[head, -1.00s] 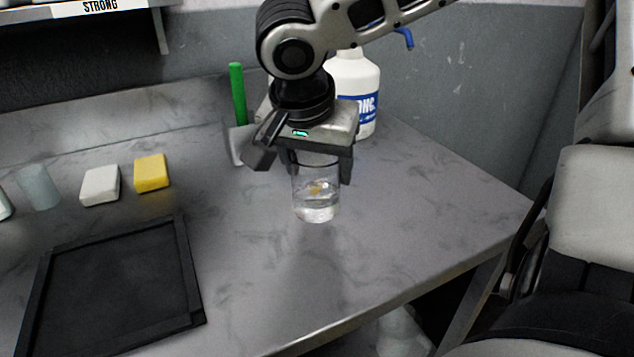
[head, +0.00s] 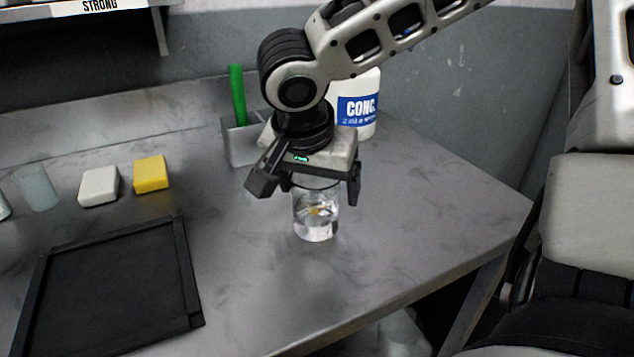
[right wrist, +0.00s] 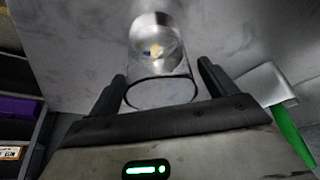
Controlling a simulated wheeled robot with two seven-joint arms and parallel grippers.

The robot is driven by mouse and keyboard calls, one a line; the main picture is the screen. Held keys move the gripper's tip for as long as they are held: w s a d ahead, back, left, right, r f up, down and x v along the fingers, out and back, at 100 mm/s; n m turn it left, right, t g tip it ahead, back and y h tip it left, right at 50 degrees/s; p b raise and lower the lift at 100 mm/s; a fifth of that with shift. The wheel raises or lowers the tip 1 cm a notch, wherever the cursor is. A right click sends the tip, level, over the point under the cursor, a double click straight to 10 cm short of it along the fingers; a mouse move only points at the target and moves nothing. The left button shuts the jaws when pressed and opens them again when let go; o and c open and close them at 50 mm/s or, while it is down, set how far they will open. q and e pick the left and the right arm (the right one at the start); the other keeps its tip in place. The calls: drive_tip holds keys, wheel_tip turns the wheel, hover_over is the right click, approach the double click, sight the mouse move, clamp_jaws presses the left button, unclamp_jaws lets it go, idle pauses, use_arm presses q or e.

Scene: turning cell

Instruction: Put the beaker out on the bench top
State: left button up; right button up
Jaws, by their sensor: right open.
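The clear glass beaker (head: 316,222), with clear liquid and a small yellowish patch in it, appears upright on the grey bench top (head: 420,215), near the front edge. My right gripper (head: 320,193) is above it, pointing down, its fingers open on either side of the beaker's upper part. In the right wrist view the beaker (right wrist: 158,62) lies between the two fingers (right wrist: 160,88), with a gap visible on each side. The gripper hides part of the beaker's rim in the head view. My left gripper is not in view.
A black tray (head: 188,270) lies to the left. A white block (head: 99,187), a yellow sponge (head: 151,174) and a pale cup (head: 37,187) stand behind it. A grey holder (head: 243,147) with a green handle and a white bottle (head: 357,108) stand behind the gripper. The bench right of the beaker is clear.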

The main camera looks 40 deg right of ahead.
drive_tip(key=p+v, duration=0.2)
drive_tip(key=v, duration=1)
drive_tip(key=shift+r, duration=0.15)
